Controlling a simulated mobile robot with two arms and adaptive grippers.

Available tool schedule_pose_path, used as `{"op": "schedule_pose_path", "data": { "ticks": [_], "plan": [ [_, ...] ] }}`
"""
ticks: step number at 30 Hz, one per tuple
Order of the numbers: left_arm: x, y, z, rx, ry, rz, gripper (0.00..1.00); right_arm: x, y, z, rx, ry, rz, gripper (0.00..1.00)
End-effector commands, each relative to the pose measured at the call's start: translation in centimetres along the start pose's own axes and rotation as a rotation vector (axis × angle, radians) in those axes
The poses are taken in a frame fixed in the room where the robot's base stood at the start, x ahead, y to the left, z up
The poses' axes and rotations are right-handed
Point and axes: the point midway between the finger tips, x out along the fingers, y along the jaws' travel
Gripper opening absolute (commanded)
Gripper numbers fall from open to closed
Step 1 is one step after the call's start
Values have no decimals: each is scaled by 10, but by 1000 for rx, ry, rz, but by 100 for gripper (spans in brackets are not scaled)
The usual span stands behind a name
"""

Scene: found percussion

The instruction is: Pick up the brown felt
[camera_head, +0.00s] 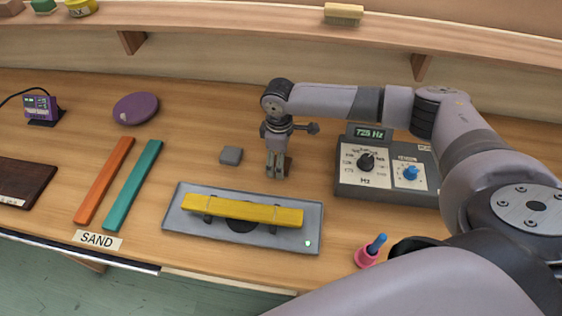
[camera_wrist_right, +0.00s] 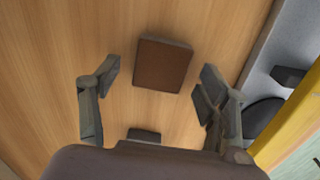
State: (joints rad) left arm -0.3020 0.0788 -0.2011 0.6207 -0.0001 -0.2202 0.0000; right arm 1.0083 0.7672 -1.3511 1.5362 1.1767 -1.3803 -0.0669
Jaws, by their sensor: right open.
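The brown felt (camera_wrist_right: 163,65) is a small block with a brown top and darker sides, lying on the wooden bench in the right wrist view. My right gripper (camera_wrist_right: 154,85) is open and empty above the bench. Its two fingers stand apart, and the felt shows between and a little beyond the fingertips, apart from both. In the head view my right gripper (camera_head: 278,168) points down behind the grey plate, and its fingers mostly hide the felt. My left gripper is not in view.
A grey block (camera_head: 231,155) lies left of the gripper. The grey plate (camera_head: 180,222) with a yellow bar (camera_head: 245,210) is in front. A meter box (camera_head: 385,192) stands to the right. Orange (camera_head: 105,180) and teal (camera_head: 133,185) strips lie left. A shelf (camera_head: 230,22) runs above.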

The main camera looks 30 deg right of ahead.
Motion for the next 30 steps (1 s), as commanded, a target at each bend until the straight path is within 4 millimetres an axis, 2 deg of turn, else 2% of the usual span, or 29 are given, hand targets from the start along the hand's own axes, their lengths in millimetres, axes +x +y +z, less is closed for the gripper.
{"op": "schedule_pose_path", "data": {
  "ticks": [9, 26, 30],
  "plan": [
    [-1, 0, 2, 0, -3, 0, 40, 6, 0, 0, 0, 1, 1, 68],
    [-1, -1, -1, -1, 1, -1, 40, 6, 0, 0, 0, 1, 1, 31],
    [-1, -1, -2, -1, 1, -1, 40, 6, 0, 0, 0, 1, 1, 31]
  ]
}}
